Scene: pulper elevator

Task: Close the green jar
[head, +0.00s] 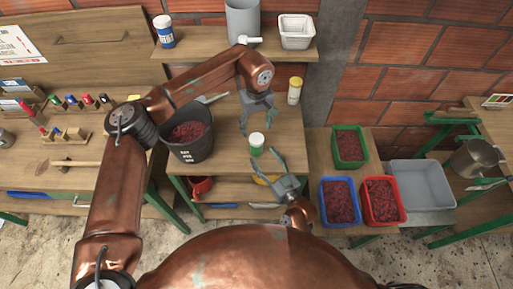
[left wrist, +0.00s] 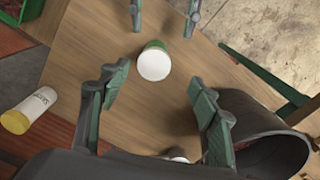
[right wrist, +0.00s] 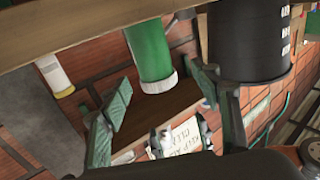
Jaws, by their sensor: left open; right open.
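The green jar (head: 257,142) stands upright on the small wooden table, with a white lid on top. The left wrist view shows the round white lid (left wrist: 154,64) from above. The right wrist view shows the green body (right wrist: 150,48) with the white lid at its end, picture turned over. I cannot tell how tightly the lid sits. My left gripper (head: 259,127) is open above and behind the jar, its fingers apart from it. My right gripper (head: 266,164) is open at the table's front edge, near the jar, its fingers not closed on it.
A black bucket of red berries (head: 190,138) stands left of the jar. A yellow-capped white bottle (head: 294,92) stands at the table's back right. Green (head: 350,147), blue (head: 340,202) and red (head: 383,202) crates are at the right. The table between bucket and bottle is mostly clear.

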